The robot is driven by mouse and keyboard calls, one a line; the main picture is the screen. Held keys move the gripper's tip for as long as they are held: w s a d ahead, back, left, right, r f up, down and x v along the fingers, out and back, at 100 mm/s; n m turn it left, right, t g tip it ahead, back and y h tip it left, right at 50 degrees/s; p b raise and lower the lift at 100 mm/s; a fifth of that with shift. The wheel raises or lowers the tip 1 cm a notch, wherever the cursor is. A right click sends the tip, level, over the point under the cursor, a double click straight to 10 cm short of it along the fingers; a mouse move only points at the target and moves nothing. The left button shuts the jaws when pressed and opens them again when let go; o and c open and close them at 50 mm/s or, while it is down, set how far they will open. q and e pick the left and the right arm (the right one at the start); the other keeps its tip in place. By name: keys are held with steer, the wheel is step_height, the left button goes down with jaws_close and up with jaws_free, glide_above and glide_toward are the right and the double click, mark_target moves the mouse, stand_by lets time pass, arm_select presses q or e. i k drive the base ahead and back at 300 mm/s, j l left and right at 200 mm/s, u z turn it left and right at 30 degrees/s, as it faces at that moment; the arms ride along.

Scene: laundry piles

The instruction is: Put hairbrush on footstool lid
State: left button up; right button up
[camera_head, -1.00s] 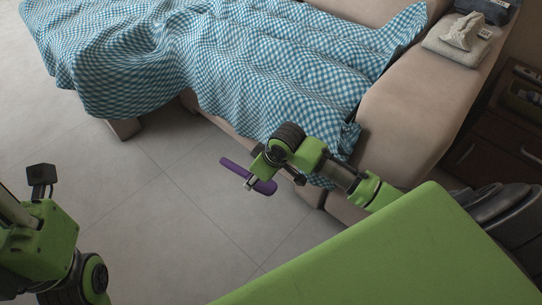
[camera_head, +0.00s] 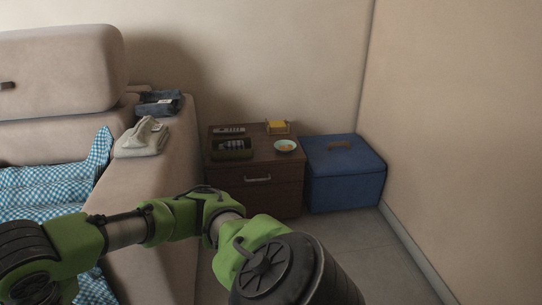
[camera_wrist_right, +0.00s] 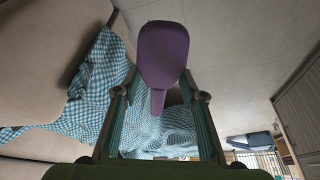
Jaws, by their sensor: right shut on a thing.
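The purple hairbrush (camera_wrist_right: 163,55) is in the right wrist view, its broad head pointing away from me and its handle between my fingers. My right gripper (camera_wrist_right: 158,97) is shut on the handle. The blue footstool (camera_head: 344,187) stands in the corner on the right. Its lid (camera_head: 325,152) is closed, with a small brown patch on top that I cannot identify. My left gripper is in neither current view.
A dark wooden nightstand (camera_head: 255,172) stands beside the footstool, bearing a tray (camera_head: 232,155), a bowl (camera_head: 286,146) and a yellow item (camera_head: 277,127). A beige sofa (camera_head: 168,185) holds folded cloths (camera_head: 143,140) and a checked blanket (camera_head: 45,185). Floor shows before the footstool.

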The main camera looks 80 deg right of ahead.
mark_target(341, 160)
steer(key=k+z, duration=0.2)
steer(key=z, duration=0.3)
steer(key=k+l+z, duration=0.1)
steer(key=z, duration=0.8)
steer(key=l+z, duration=0.1)
steer(key=z, duration=0.85)
steer(key=i+z, duration=0.1)
steer(key=z, duration=0.4)
steer(key=i+j, duration=0.2)
steer(key=i, duration=0.35)
steer(key=i+j+z, duration=0.1)
steer(key=i, duration=0.4)
steer(key=i+j, duration=0.35)
steer(key=i, duration=0.2)
